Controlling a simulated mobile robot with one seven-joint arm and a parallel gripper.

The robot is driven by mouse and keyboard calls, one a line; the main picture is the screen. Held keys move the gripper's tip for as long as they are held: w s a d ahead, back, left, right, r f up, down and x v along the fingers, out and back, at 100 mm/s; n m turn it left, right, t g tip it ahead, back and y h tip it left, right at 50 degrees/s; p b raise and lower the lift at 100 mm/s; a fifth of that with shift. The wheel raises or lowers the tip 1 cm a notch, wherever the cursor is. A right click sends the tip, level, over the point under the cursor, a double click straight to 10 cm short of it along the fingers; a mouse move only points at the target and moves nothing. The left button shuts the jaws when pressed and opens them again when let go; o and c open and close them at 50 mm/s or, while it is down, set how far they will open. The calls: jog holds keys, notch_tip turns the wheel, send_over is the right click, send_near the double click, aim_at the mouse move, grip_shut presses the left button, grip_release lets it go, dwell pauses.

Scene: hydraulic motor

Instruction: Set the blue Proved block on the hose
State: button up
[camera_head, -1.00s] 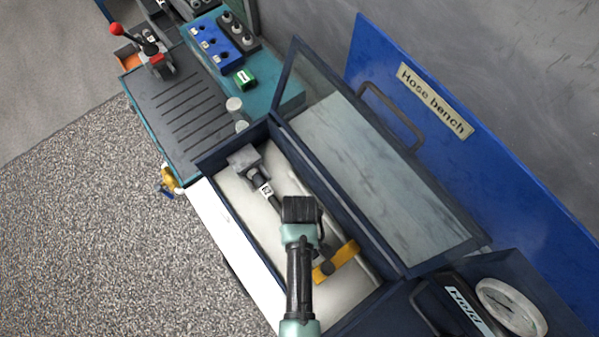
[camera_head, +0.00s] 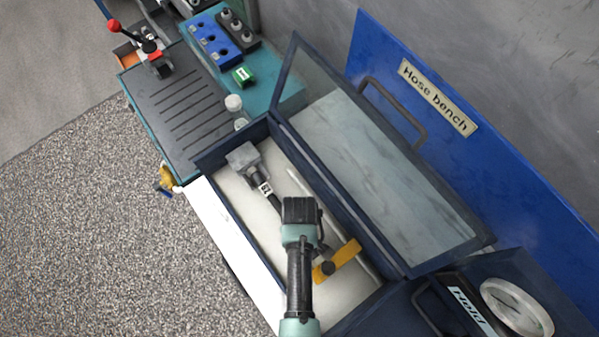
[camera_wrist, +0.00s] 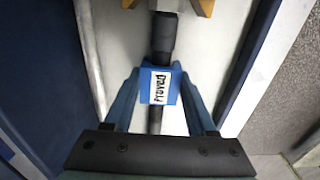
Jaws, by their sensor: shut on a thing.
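The blue Proved block (camera_wrist: 158,84), with a white label reading "Proved", sits between the fingers of my gripper (camera_wrist: 160,92) in the wrist view. My gripper is shut on it. The black hose (camera_wrist: 154,120) runs behind the block and shows above and below it; I cannot tell whether they touch. In the head view the hose (camera_head: 276,202) lies in the open trough, with a grey block-shaped end fitting (camera_head: 243,158) and a white tag (camera_head: 265,188). My wrist hides the block there and most of the gripper.
The dark blue trough (camera_head: 205,162) has its glass lid (camera_head: 375,175) open. A yellow bracket (camera_head: 343,258) crosses the hose's lower end. A pale rod lies along the trough. A green block (camera_head: 242,75) and a blue holed block (camera_head: 215,42) stand on the teal bench.

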jog(key=shift+f, duration=0.2)
jog(key=o, duration=1.4)
notch_tip(320, 180, up, 13)
dwell(0.4)
